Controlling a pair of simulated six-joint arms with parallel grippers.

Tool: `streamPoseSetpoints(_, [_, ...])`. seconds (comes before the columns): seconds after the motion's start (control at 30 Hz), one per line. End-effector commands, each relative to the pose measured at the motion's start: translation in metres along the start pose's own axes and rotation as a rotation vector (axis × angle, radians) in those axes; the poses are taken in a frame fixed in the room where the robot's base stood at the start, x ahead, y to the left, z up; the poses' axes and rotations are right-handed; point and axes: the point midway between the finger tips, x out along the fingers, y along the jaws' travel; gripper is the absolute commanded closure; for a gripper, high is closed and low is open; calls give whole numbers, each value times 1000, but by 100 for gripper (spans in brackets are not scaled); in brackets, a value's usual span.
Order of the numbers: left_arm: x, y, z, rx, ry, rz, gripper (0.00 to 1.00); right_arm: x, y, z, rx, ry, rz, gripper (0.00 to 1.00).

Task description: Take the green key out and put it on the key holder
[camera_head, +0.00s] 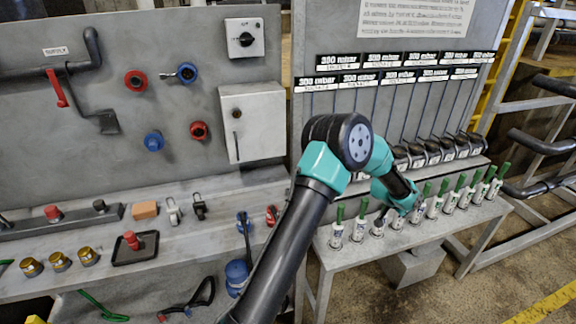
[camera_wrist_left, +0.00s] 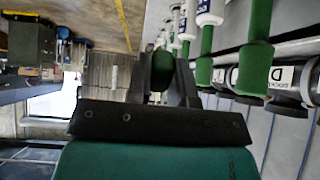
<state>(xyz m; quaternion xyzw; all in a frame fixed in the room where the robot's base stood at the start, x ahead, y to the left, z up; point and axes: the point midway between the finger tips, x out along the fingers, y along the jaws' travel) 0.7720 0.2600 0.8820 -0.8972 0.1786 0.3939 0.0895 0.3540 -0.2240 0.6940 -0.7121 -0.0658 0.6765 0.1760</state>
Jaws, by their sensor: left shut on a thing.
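Several green-handled keys with white labelled bodies (camera_head: 435,206) stand in a row along the grey bench on the right. My left arm reaches to this row, and my left gripper (camera_head: 381,216) is low among the keys, mostly hidden by its own wrist in the head view. In the left wrist view my left gripper (camera_wrist_left: 162,80) is shut on a green key handle (camera_wrist_left: 163,62) between its dark fingers. Other green handles (camera_wrist_left: 255,62) stand close beside it on the right. I cannot tell which thing is the key holder. My right gripper is not in view.
Behind the row are dark round fittings (camera_head: 432,150) under a panel with pressure labels (camera_head: 395,78). On the left, a grey workbench (camera_head: 190,240) holds brass pieces (camera_head: 60,261), a black tray (camera_head: 135,249) and an orange block (camera_head: 145,209).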

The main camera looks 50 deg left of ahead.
Motion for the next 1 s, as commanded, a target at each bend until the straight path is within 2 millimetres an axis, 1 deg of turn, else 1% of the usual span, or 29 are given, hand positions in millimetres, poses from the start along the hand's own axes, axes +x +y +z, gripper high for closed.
streamPoseSetpoints(0.47, [-14,-15,-2,8,-48,8,100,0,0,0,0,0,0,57])
streamPoseSetpoints(0.73, [-38,-41,-5,24,-124,21,100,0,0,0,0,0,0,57])
streamPoseSetpoints(0.9, [-61,-63,-5,36,-190,30,100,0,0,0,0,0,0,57])
streamPoseSetpoints(0.97, [-69,-76,5,22,-227,21,100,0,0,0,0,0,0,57])
streamPoseSetpoints(1.0, [-75,-86,12,9,-253,12,100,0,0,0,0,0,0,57])
